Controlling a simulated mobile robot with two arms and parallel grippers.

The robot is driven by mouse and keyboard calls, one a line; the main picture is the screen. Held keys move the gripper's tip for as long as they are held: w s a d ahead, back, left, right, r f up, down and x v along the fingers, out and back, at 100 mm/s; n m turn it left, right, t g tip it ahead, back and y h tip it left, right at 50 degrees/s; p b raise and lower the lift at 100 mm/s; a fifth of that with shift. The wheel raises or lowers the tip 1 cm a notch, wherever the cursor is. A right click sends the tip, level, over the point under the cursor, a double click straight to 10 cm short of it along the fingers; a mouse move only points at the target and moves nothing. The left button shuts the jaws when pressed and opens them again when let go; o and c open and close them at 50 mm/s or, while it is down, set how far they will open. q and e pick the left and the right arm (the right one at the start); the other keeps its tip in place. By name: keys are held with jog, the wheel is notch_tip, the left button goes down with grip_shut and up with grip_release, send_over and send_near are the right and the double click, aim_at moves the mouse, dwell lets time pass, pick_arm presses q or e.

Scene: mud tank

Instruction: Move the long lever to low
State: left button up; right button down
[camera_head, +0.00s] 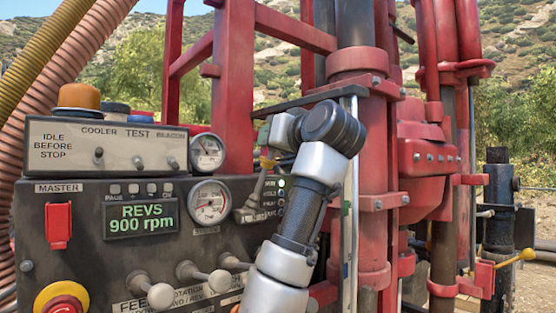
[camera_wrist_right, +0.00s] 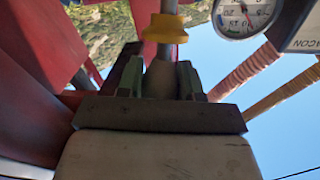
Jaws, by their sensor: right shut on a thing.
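The long lever (camera_head: 257,190) rises from a grey mount on the control panel (camera_head: 95,265), right of the lower gauge. It leans slightly to the right and has a yellow collar near its top. My right gripper (camera_head: 268,142) is at the lever's top end. In the right wrist view the gripper (camera_wrist_right: 161,82) is shut on the lever's grey grip, with green-sided fingers on both sides and the yellow collar (camera_wrist_right: 166,28) just beyond. The gripper and forearm hide the lever's top in the head view. My left gripper is not in view.
Red mast frame (camera_head: 235,90) and pipes stand close behind and right of my arm. Several short round-knobbed levers (camera_head: 218,281) project below the long lever. A gauge (camera_head: 209,201) is just left of it. A red emergency button (camera_head: 62,305) sits lower left.

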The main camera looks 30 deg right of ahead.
pick_arm(q)
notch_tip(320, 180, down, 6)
jog(key=b, duration=0.5)
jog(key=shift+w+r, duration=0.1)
pick_arm(e)
jog(key=a+n+h, duration=0.3)
jog(key=a+n, duration=0.1)
jog(key=a, duration=0.3)
jog(key=shift+s+a+f+t, duration=0.25)
jog(key=shift+a+f+t, duration=0.15)
jog(key=c, duration=1)
grip_release()
jog(key=shift+o, duration=1.3)
jog(key=shift+a, duration=0.15)
